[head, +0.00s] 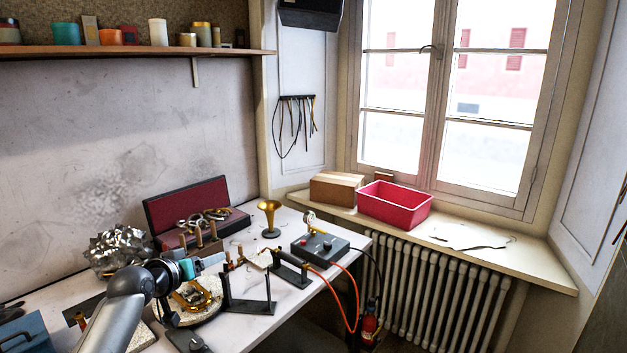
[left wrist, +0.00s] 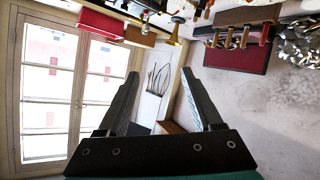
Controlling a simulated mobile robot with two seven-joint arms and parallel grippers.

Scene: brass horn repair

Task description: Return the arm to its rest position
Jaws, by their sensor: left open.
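My left arm (head: 118,305) reaches in from the bottom left of the head view, over the workbench. Its wrist end, with a teal band (head: 187,268), is above the bench near a round plate that holds brass parts (head: 195,295). In the left wrist view my left gripper (left wrist: 160,74) is open, its two dark fingers spread apart with nothing between them. That view is turned upside down, with the wall and window beyond the fingers. My right gripper is in neither view.
On the workbench (head: 292,298) stand an open red-lined case (head: 188,208), a brass horn bell (head: 269,212), a dark control box (head: 320,247) and black stands (head: 248,300). A red bin (head: 394,204) and cardboard box (head: 336,188) sit on the sill. A shelf (head: 130,52) hangs above.

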